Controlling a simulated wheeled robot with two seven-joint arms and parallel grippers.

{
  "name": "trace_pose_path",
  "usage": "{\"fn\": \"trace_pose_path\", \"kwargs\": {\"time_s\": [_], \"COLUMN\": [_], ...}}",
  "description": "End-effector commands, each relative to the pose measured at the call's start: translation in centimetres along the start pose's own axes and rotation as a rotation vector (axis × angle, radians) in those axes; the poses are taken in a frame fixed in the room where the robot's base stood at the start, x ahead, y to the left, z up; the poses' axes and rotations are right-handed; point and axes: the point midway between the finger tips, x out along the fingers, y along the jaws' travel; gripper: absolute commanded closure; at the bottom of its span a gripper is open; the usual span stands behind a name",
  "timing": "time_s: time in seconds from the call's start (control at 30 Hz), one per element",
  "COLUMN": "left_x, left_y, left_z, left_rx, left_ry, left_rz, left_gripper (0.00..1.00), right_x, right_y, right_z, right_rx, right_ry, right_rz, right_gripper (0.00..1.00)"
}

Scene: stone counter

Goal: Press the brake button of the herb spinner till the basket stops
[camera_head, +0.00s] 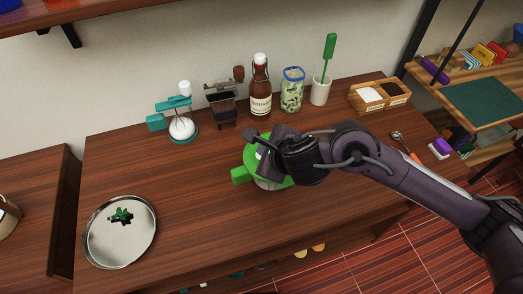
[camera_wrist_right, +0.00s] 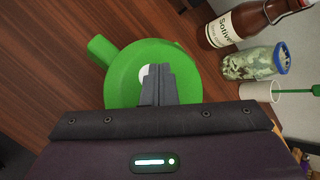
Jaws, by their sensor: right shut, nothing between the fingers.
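The green herb spinner (camera_head: 242,175) stands on the wooden counter, mostly covered by my right arm in the head view. In the right wrist view its round green lid (camera_wrist_right: 125,75) shows from above, with a side handle (camera_wrist_right: 101,48) at the upper left. A whitish round spot (camera_wrist_right: 145,73) shows at the lid's middle, partly hidden by the fingers. My right gripper (camera_wrist_right: 157,72) is shut and empty, its fingertips over the lid's middle. I cannot tell whether they touch it. The basket inside is hidden. My left gripper is not in view.
A brown bottle (camera_head: 261,95), a herb jar (camera_head: 292,92) and a white cup (camera_head: 320,92) with a green brush stand behind the spinner. A steel tray (camera_head: 100,250) with green herbs lies at the left. A spoon (camera_head: 402,143) lies at the right. The counter between tray and spinner is clear.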

Motion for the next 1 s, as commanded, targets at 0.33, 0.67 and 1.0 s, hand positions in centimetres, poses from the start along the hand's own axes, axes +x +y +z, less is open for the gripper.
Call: {"fn": "trace_pose_path", "kwargs": {"time_s": [0.33, 0.67, 1.0], "left_x": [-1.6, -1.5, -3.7], "left_y": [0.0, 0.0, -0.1], "left_z": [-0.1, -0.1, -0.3], "left_rx": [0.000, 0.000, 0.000], "left_ry": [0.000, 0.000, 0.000], "left_rz": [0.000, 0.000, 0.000], "left_gripper": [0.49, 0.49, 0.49], "right_x": [-1.3, -1.3, -3.1], "right_y": [-1.0, -0.9, -2.3], "right_z": [1.0, 1.0, 2.3], "right_rx": [-0.001, -0.001, -0.001], "right_ry": [0.000, 0.000, -0.001], "right_rz": [0.000, 0.000, 0.000], "right_gripper": [1.00, 1.00, 1.00]}}
